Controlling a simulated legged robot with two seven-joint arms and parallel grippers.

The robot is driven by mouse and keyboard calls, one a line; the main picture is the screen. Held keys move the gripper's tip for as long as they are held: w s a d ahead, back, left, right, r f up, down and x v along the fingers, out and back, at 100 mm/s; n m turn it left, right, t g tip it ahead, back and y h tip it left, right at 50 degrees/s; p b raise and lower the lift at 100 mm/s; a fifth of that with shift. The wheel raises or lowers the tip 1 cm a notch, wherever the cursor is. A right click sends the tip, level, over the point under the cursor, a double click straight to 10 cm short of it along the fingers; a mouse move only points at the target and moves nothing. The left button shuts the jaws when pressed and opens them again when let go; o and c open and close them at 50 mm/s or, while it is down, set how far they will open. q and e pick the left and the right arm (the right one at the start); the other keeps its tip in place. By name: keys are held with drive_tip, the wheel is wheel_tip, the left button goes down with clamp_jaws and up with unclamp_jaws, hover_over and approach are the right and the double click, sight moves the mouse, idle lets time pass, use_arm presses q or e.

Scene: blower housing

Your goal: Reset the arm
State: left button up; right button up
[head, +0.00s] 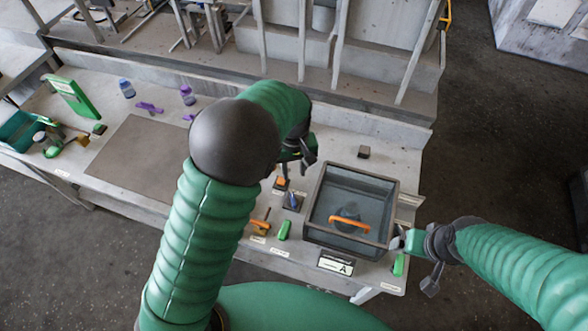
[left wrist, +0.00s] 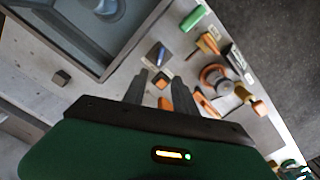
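My left arm arches over the bench from the left in the head view. Its left gripper (head: 298,156) hangs above the bench just left of the glass-walled box, partly hidden behind the arm's own links. In the left wrist view the left gripper (left wrist: 161,76) has its two dark fingers apart with nothing held between them, and bench items show beyond. My right gripper (head: 411,247) is at the right end of the bench, beside the box's front right corner. Its fingers are small and seen at an angle, so I cannot tell its opening.
A dark mat (head: 145,160) is clear of objects. A green case (head: 72,97) stands at the far left. A raised ledge runs behind.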

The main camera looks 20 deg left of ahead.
idle(0.3)
use_arm(q)
drive_tip(key=s+a+r+m+t, duration=0.1)
drive_tip(key=s+a+m, duration=0.2)
drive_tip(key=s, duration=0.4)
drive_tip(key=s+a+r+m+t, duration=0.1)
drive_tip(key=s+a+m, duration=0.1)
drive_tip(key=s, duration=0.6)
drive_tip(key=shift+a+r+m+t+b, duration=0.3)
drive_tip(key=shift+a+r+m+b, duration=0.1)
drive_tip(key=shift+a, duration=0.1)
